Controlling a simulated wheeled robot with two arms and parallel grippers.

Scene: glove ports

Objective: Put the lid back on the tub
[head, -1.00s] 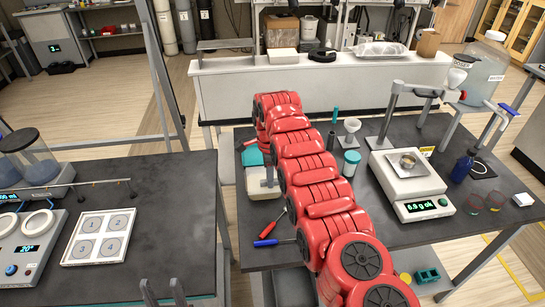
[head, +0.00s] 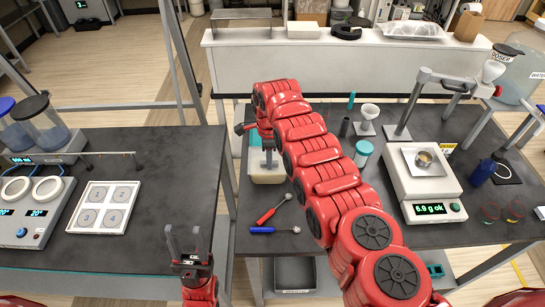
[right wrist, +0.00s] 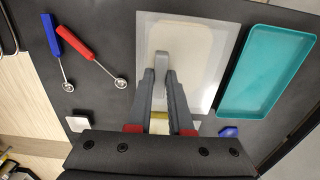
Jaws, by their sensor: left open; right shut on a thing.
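The tub (head: 268,178) is a pale box on the dark bench, partly hidden by my right arm in the head view. Its cream inside (right wrist: 190,38) shows in the right wrist view. A pale see-through square that looks like the lid (right wrist: 228,35) lies across it in that view; I cannot tell if it touches the tub. My left gripper (head: 188,246) is open and empty, low at the left bench's right edge.
A teal tray (right wrist: 268,70) lies beside the tub. A red-handled scoop (head: 270,212) and a blue-handled scoop (head: 268,230) lie in front. A balance (head: 425,185) and blue bottle (head: 483,172) stand right. A gap separates the benches.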

